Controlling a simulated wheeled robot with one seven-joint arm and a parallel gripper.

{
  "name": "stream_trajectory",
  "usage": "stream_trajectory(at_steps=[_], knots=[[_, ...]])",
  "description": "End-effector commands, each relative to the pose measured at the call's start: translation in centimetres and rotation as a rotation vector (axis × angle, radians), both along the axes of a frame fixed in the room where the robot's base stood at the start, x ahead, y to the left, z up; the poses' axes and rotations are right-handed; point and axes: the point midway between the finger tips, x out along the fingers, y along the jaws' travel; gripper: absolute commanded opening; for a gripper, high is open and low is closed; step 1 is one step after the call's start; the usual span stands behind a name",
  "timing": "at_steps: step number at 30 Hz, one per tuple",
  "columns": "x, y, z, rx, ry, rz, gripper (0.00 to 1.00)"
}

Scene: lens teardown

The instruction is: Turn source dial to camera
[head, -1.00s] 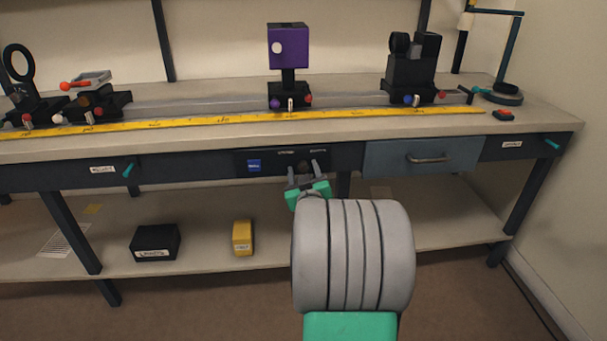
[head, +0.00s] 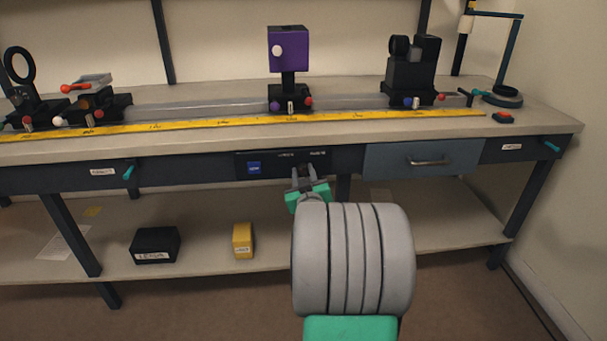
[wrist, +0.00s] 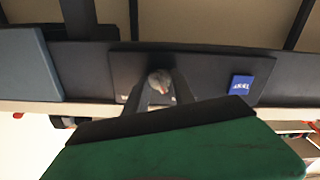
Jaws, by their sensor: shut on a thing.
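The source dial is a small round grey knob (wrist: 158,79) on a black panel (wrist: 125,75) in the bench's front, seen in the wrist view between my fingers. In the head view the same panel (head: 270,163) sits under the bench top, with small white labels too small to read, and my gripper hides the dial. My gripper (head: 303,174) is shut on the dial, one finger on each side; it also shows in the wrist view (wrist: 159,92). Which label the dial points to cannot be told.
A drawer (head: 395,160) is to the right. Above, a purple block on a stand (head: 288,50) and a yellow ruler (head: 220,122) are on the bench. A lower shelf (head: 200,255) holds a black box and a yellow box.

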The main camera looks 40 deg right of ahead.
Motion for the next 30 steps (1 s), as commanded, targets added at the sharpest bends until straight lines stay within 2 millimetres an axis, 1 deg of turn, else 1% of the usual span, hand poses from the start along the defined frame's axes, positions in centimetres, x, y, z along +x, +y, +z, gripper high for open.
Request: stream_trajectory(at_steps=[8, 14, 30], knots=[[0.0, -0.01, -0.03, 0.035, -0.024, 0.0, 0.0], [0.0, -0.02, -0.04, 0.12, -0.083, 0.0, 0.0], [-0.06, -0.09, -0.04, 0.524, -0.357, 0.0, 0.0]])
